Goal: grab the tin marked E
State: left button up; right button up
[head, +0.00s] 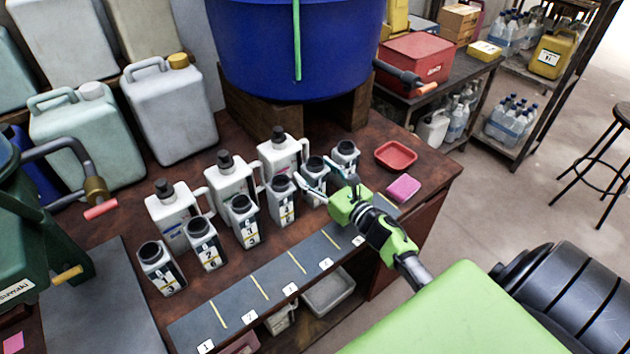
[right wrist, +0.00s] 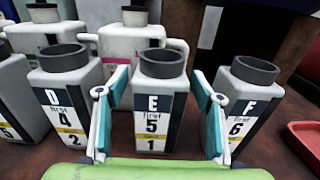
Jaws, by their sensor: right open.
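The tin marked E (right wrist: 155,100) is a pale grey square tin with a dark round neck and a label reading E, 5 and 1. It stands upright in the middle of the right wrist view, between tin D (right wrist: 62,100) and tin F (right wrist: 240,105). In the head view tin E (head: 314,169) is fifth in the row, partly hidden by my right gripper. My right gripper (right wrist: 160,85) is open, one finger on each side of tin E, with gaps visible. How far the fingers reach along its sides I cannot tell. My left gripper is not in view.
White jugs (head: 232,184) stand close behind the tins. A grey strip (head: 265,285) with numbered slots lies in front. A red dish (head: 395,155) and a pink block (head: 403,188) lie at the right. A blue vat (head: 295,50) stands behind.

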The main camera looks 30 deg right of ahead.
jog(key=c, duration=1.2)
jog(key=shift+r, duration=0.15)
